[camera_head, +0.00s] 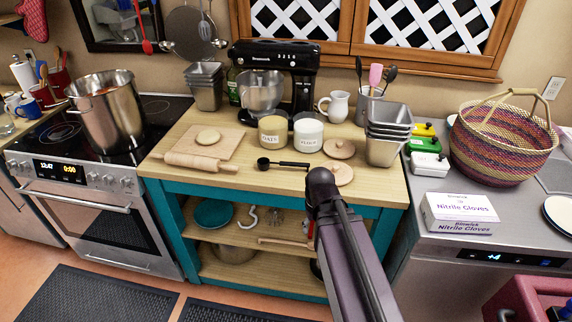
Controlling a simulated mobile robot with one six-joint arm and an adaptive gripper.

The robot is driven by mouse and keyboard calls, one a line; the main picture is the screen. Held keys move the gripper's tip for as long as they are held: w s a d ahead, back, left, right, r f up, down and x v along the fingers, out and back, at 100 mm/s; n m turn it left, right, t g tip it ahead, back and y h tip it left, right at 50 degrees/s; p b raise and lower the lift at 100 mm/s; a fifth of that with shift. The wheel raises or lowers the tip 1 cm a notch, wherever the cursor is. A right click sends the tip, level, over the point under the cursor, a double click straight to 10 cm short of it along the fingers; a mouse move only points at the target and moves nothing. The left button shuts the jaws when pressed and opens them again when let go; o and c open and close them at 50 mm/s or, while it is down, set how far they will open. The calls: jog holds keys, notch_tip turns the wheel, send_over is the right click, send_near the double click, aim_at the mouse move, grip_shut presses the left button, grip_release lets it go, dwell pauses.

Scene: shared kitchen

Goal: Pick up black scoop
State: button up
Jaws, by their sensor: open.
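The black scoop (264,163) lies on the wooden top of the teal kitchen cart (225,178), near its front edge. Its round bowl is at the left and its dark handle points right. My arm (345,245) rises from the bottom of the picture, and its dark upper joint is just right of and in front of the handle's end. My gripper does not show; only this part of the arm is in view.
Behind the scoop stand an oats canister (271,139) and a flour canister (308,142). Wooden lids (339,149) lie to the right, a rolling pin (194,161) to the left. Metal tins (383,150) stand at the right edge. A stove with a pot (108,125) is left.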

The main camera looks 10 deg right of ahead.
jog(key=w+r+n+p, duration=0.5)
jog(key=w, duration=0.4)
jog(key=w+a+r+n+p, duration=0.1)
jog(key=w+r+n+p, duration=0.3)
jog(key=w, duration=0.6)
jog(key=w+r+n+p, duration=0.5)
jog(key=w+r, duration=0.1)
jog(key=w, duration=0.3)
jog(key=shift+w+a+r+n+p, duration=0.15)
jog(key=shift+w+a+n+p, duration=0.15)
jog(key=shift+a+p, duration=0.1)
jog(key=shift+s, duration=0.1)
jog(key=b, duration=0.9)
send_over(295, 163)
jog(key=f, duration=0.8)
jog(key=shift+a+f, duration=0.2)
jog(key=shift+f, duration=0.1)
jog(key=shift+f, duration=0.2)
jog(key=f+b, duration=0.4)
jog(key=f, duration=0.1)
jog(key=shift+d+b, duration=0.2)
jog(key=shift+b, duration=0.2)
jog(key=shift+r, duration=0.1)
